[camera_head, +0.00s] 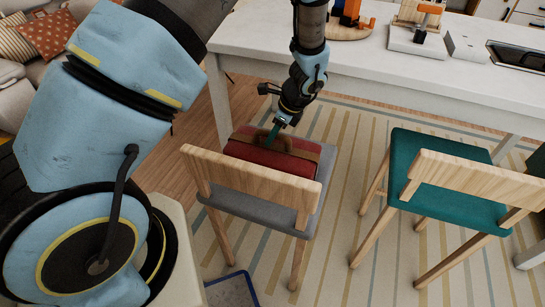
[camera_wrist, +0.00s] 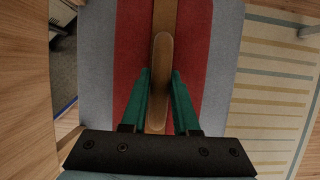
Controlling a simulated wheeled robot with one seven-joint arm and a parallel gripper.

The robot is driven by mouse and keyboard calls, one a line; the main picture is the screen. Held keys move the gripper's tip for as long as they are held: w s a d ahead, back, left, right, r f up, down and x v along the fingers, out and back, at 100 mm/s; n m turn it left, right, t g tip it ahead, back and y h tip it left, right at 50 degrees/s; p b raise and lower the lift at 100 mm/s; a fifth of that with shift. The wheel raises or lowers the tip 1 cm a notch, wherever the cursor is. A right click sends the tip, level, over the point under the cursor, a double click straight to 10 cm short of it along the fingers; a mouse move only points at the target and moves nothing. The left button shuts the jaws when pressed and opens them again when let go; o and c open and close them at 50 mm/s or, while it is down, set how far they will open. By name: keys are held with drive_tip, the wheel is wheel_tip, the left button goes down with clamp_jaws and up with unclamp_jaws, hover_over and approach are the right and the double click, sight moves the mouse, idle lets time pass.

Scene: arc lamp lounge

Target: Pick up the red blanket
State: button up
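The red blanket (camera_head: 269,158) lies folded on the grey seat of the nearer left chair, partly hidden by the chair's wooden backrest. A brown strap runs across it, with a brown handle standing up on top. In the wrist view the red blanket (camera_wrist: 130,54) shows on both sides of the strap, with the handle (camera_wrist: 160,60) at the centre. My gripper (camera_head: 272,137) is above the blanket at the handle. Its green fingers (camera_wrist: 162,76) are apart, one on each side of the handle. Whether they touch it is unclear.
The chair (camera_head: 250,176) has its backrest on the near side of the blanket. A green chair (camera_head: 440,165) stands to the right. A white table (camera_head: 375,62) with several items is behind. Striped rug (camera_head: 340,215) shows between the chairs.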

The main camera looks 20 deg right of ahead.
clamp_jaws()
idle(0.9)
